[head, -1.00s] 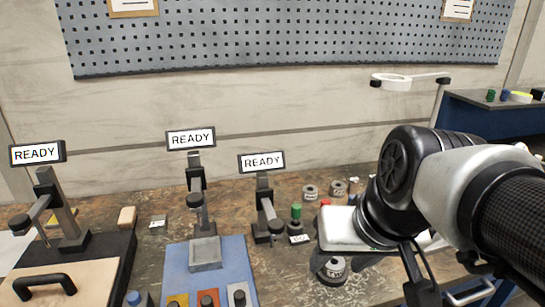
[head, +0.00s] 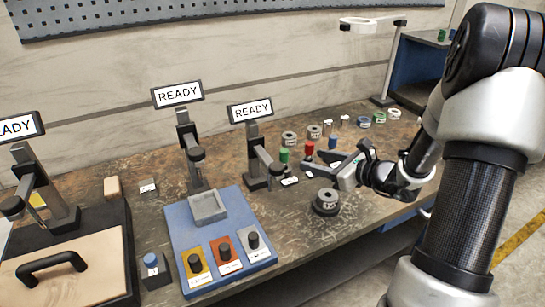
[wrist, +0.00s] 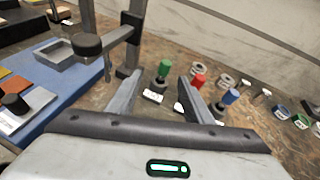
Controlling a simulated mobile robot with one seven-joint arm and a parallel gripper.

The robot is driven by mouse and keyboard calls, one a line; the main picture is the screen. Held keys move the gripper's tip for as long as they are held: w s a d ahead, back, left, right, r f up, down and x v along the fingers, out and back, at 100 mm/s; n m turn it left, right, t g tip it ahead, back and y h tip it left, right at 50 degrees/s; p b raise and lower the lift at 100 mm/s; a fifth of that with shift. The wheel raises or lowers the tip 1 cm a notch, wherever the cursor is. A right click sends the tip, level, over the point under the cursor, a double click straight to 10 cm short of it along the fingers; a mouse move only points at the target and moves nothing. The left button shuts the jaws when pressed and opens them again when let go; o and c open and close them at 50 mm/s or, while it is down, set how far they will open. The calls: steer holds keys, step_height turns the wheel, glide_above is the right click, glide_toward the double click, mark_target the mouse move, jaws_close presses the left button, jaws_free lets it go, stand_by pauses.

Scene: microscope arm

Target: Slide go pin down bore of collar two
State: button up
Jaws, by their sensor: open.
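A green-topped pin (head: 284,155), a red-topped pin (head: 309,148) and a blue-topped pin (head: 332,142) stand on the bench; which is the go pin I cannot read. The green (wrist: 164,69), red (wrist: 197,81) and blue (wrist: 230,97) tops also show in the wrist view. Grey collars (head: 289,138) and (head: 315,131) stand behind the pins; their numbers are too small to read. My gripper (head: 308,166) is open and empty, low over the bench near the pins. In the wrist view its fingers (wrist: 160,76) spread in front of the green top, apart from it.
A gauge stand with a READY sign (head: 250,112) is close on the left. A blue board (head: 240,233) holds a grey tray (head: 208,208) and several knobs. Blue (head: 364,122) and green (head: 379,118) rings lie at the back right.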

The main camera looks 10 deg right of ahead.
mark_target(287, 154)
steer(key=shift+w+a+f+m+h+b, duration=0.15)
steer(key=shift+w+a+f+m, duration=0.2)
steer(key=shift+w+a+f, duration=1.5)
steer(key=shift+w+a+f+m+h+b, duration=0.25)
steer(key=shift+w+a+f, duration=0.35)
steer(key=shift+w, duration=2.4)
steer(key=shift+w+a+f+m+y+b, duration=0.1)
steer(key=shift+w+a+f+m, duration=0.3)
steer(key=shift+w+a+f, duration=1.45)
steer(key=shift+w+d+r, duration=0.55)
steer(key=shift+w+d, duration=0.05)
steer(key=shift+d, duration=0.2)
jaws_close()
